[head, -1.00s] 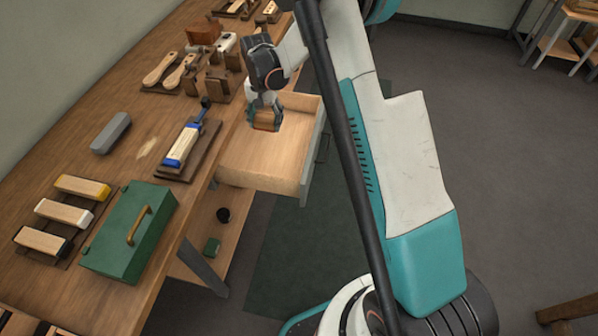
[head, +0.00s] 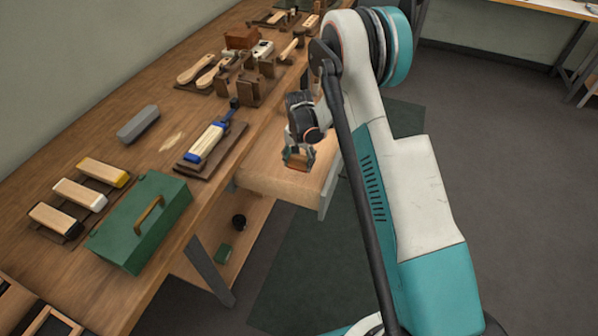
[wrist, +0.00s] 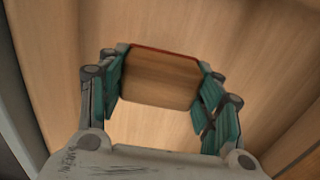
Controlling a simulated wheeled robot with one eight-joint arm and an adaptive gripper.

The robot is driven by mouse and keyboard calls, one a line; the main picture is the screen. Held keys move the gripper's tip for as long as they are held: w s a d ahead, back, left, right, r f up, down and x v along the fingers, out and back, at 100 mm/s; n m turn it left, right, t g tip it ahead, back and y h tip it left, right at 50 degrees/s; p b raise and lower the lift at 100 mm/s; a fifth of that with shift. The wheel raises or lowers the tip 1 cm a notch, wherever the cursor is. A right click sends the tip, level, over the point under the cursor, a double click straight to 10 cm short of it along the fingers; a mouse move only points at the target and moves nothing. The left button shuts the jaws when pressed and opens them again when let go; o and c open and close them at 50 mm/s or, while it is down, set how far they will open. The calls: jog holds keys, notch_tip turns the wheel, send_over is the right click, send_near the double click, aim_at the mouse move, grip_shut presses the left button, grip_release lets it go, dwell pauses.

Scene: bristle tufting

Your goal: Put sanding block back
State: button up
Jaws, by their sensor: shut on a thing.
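The sanding block (head: 297,160) is a small wooden block with a reddish edge. My gripper (head: 301,150) is shut on it. In the wrist view the block (wrist: 160,80) sits between the two teal fingers, its broad wooden face showing and its red edge at the far side. The open drawer (head: 278,184) is pale wood and sticks out from the workbench. The block is over the drawer, with the drawer floor (wrist: 140,125) behind it in the wrist view. How high the block hangs is hard to tell. My arm hides part of the drawer.
The workbench (head: 75,140) holds a green lidded box (head: 165,190), a grey block (head: 138,124), a blue-ended brush piece on a dark stand (head: 205,143) and several wooden brush blocks (head: 80,195). Wooden holders and paddles stand farther back. Open floor lies right of the drawer.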

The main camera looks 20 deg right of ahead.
aim_at(299, 175)
jog(key=shift+f+b, duration=0.75)
jog(key=shift+f, duration=1.4)
jog(key=shift+f, duration=0.1)
jog(key=o, duration=1.3)
